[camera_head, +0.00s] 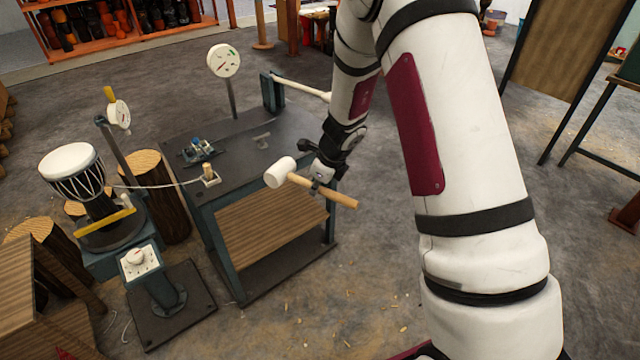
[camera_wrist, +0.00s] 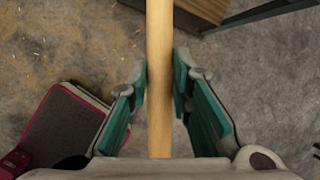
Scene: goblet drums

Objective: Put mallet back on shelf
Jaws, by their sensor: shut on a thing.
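A mallet with a white head (camera_head: 280,172) and a wooden handle (camera_head: 338,193) is held in the air at the near right corner of the workbench. My gripper (camera_head: 316,184) is shut on the handle, part way along it. In the wrist view the handle (camera_wrist: 159,80) runs up and down between the two teal finger pads of my gripper (camera_wrist: 160,95); the mallet head is out of that view. The wooden slatted shelf (camera_head: 270,232) lies under the dark bench top, lower than the mallet. Its visible surface is bare.
The dark bench top (camera_head: 240,150) carries a small electronic part (camera_head: 200,152), a round gauge (camera_head: 223,61) and a wooden block (camera_head: 209,175). A goblet drum (camera_head: 78,175) on a stand is at the left. Open floor (camera_head: 370,280) lies in front of the bench.

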